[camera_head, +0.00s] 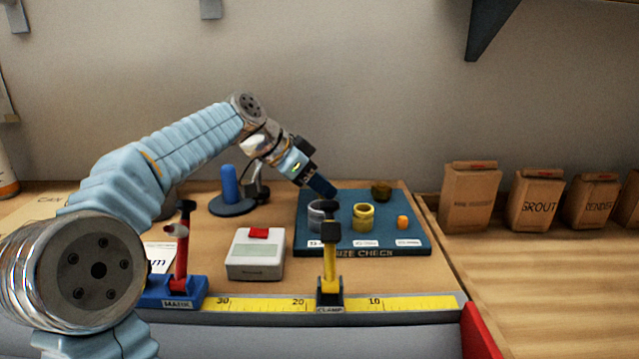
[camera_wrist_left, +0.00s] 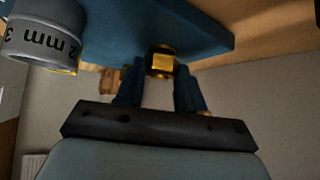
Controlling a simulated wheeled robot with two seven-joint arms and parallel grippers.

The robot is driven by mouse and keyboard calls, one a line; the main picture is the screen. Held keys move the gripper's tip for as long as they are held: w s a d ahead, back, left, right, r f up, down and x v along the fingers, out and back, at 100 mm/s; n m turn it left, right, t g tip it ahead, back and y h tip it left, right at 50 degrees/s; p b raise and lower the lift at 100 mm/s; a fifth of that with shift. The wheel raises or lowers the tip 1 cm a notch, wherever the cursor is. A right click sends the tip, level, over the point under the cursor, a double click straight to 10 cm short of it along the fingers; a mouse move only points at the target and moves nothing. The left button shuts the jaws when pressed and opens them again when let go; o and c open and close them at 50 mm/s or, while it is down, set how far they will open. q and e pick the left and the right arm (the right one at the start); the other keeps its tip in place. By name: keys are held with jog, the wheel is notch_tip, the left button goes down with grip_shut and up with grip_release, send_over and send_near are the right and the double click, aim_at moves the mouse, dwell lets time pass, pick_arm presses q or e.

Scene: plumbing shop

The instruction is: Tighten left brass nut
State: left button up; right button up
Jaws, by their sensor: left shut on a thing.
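My left gripper (camera_head: 322,188) reaches down over the back left of the blue size-check board (camera_head: 420,237), behind a grey ring (camera_head: 315,216). The head view does not show what is between the fingers. A brass ring (camera_head: 363,217) stands on the board right of the grey one, and a dark brass piece (camera_head: 381,191) stands at its back. My right gripper is out of view.
A white box with a red button (camera_head: 256,262), a red marking tool (camera_head: 182,255) and a blue peg on a round base (camera_head: 229,185) are left of the board.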

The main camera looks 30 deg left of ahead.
pick_arm(q)
jog(key=o, duration=1)
jog(key=shift+o, duration=0.2)
jog(key=v, duration=1.3)
jog(key=shift+s+a+r, duration=0.2)
jog(key=shift+r, duration=0.05)
